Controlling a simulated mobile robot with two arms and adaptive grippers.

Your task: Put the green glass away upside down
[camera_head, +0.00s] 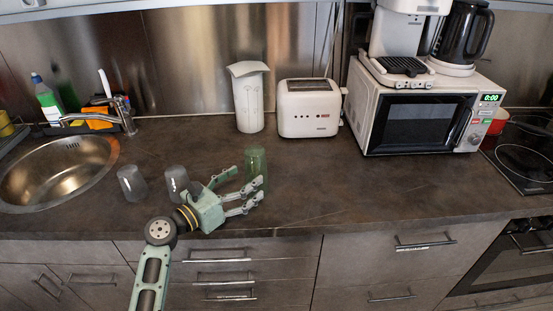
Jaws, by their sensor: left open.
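The green glass (255,161) stands on the dark worktop (330,185), in front of the toaster. I cannot tell from here which way up it is. My left gripper (247,187) is open, with its fingers reaching right just in front of and beside the green glass. Part of the glass's lower half is hidden by the fingers; I cannot tell whether they touch it. Two clear glasses stand to the left: one (131,184) by the sink and one (176,181) close to my gripper's wrist. My right gripper is not in view.
A sink (60,170) with a tap (124,112) is at the left. A white container (248,98), a toaster (308,108) and a microwave (418,122) stand along the back. Closed drawers (225,277) run below the front edge. The worktop right of my gripper is clear.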

